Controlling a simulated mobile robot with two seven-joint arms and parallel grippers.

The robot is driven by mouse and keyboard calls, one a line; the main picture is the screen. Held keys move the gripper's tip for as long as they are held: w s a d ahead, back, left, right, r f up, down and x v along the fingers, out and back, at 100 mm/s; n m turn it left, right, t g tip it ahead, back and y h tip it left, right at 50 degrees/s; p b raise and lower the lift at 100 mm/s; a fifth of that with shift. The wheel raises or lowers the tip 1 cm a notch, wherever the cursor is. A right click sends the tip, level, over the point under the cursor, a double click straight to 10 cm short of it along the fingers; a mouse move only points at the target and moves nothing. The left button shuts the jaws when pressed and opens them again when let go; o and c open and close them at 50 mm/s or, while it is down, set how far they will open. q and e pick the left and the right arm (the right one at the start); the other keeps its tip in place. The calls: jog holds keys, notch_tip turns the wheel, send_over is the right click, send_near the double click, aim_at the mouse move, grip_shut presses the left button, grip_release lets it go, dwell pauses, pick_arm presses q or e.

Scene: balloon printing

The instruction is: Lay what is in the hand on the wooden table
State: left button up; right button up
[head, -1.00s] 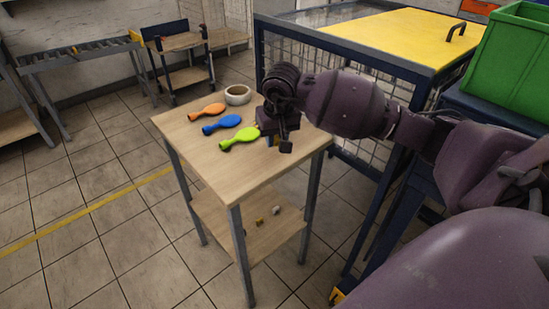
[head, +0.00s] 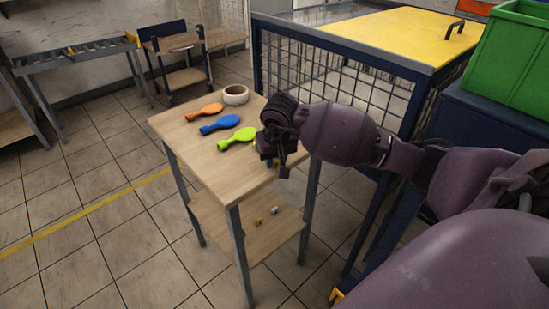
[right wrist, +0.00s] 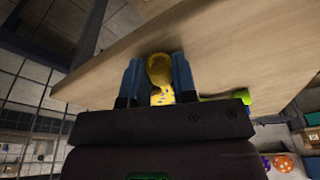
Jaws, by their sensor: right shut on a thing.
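The wooden table (head: 205,160) is a small stand with a light top and a lower shelf. An orange balloon (head: 206,112), a blue balloon (head: 221,124) and a lime-green balloon (head: 238,138) lie flat in a row on it. My right gripper (head: 280,166) is at the right edge of the top. In the right wrist view its blue fingers (right wrist: 158,78) are shut on a yellow balloon (right wrist: 159,68) with small dots. The table surface (right wrist: 230,50) is close by the balloon; I cannot tell if they touch. In the head view the arm mostly hides the held balloon. My left gripper is not in view.
A white ring-shaped roll (head: 235,95) stands at the table's back corner. Small pieces (head: 260,222) lie on the lower shelf. A blue-framed mesh cage (head: 330,85) with a yellow top stands close behind. A green crate (head: 512,55) is at right. The table's front is clear.

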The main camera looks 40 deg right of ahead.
jog(key=o, duration=0.4)
jog(key=shift+f, duration=0.15)
jog(key=shift+c, duration=0.2)
jog(key=o, duration=0.5)
jog(key=shift+c, duration=0.2)
